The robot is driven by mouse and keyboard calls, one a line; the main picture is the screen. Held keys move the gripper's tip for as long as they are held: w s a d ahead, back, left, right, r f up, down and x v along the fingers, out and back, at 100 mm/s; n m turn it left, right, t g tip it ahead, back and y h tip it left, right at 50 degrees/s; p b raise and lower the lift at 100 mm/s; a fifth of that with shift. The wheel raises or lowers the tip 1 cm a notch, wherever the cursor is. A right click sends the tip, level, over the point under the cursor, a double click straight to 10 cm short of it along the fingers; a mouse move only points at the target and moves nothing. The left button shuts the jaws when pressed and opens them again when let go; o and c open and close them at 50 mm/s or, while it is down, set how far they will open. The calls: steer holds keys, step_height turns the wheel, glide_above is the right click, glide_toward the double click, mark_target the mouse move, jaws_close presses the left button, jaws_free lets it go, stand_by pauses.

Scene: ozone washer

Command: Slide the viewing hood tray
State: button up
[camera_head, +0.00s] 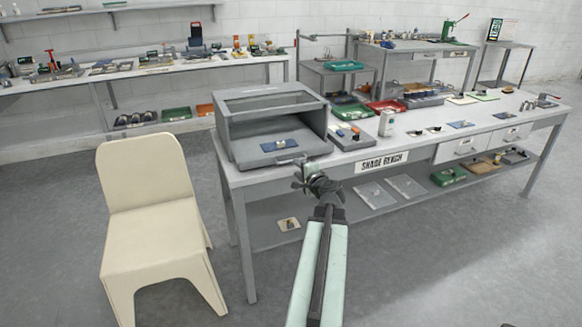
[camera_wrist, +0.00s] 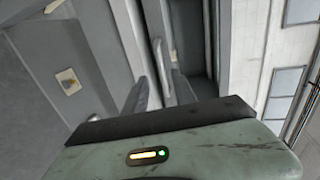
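The viewing hood (camera_head: 268,100) is a grey box with a sloped window and an open front, at the left end of the bench. Its grey tray (camera_head: 262,158) lies at the bottom of the opening, with a small blue piece (camera_head: 280,145) on it. In the wrist view a pale upright bar (camera_wrist: 161,66), seemingly the tray's handle, stands between my finger parts. The fingers look apart; whether they touch the bar is unclear.
The bench (camera_head: 232,180) carries a "SHADE BENCH" label, with trays and small parts to the right of the hood. A cream chair (camera_head: 145,205) stands close on the left. A lower shelf (camera_head: 345,212) runs under the bench.

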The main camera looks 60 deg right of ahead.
steer(key=b+x, duration=0.1)
steer(key=x, duration=0.6)
steer(key=shift+d+b, duration=0.3)
steer(key=shift+d, duration=0.3)
steer(key=shift+s, duration=0.1)
jaws_close()
stand_by(0.8)
